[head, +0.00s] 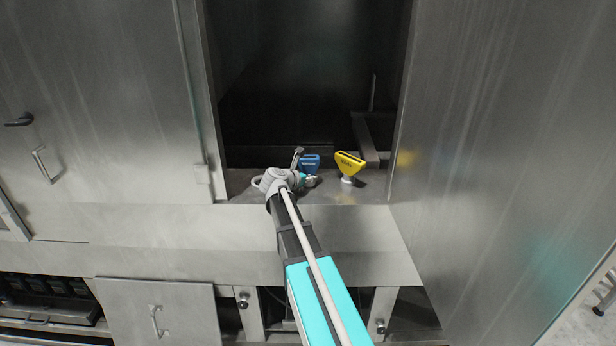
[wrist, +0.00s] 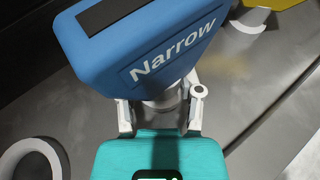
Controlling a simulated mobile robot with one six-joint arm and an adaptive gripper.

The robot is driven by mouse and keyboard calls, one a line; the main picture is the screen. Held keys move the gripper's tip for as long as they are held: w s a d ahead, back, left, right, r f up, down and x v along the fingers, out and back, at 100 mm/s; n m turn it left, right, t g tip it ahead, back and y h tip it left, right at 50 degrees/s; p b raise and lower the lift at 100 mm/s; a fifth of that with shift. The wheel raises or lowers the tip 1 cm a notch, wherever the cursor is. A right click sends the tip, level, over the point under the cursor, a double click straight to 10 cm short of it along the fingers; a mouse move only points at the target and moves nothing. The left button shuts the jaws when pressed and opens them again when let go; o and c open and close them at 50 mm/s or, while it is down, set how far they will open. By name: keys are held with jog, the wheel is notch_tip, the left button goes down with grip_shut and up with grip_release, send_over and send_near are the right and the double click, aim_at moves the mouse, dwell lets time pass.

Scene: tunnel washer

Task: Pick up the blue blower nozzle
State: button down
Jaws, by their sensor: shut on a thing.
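The blue blower nozzle (wrist: 150,45) carries the word "Narrow" and fills the upper middle of the wrist view. In the head view the blue nozzle (head: 309,163) stands at the washer opening, just beyond my gripper (head: 308,180). In the wrist view my gripper (wrist: 160,112) has one finger on each side of the nozzle's pale neck and is shut on it. The lower end of the neck is hidden behind my gripper's teal body. I cannot tell whether the nozzle touches the ledge.
A yellow nozzle (head: 350,163) on a pale base stands to the right on the metal ledge (head: 335,193). A white ring-shaped thing (wrist: 32,158) lies at lower left in the wrist view. Metal walls flank the dark opening (head: 305,80).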

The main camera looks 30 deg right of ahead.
jog(key=shift+r+p, duration=0.55)
jog(key=shift+r, duration=0.15)
jog(key=s+a+r+p, duration=0.5)
jog(key=s+r+p, duration=0.6)
jog(key=s, duration=0.2)
jog(key=shift+a, duration=0.15)
dwell(0.4)
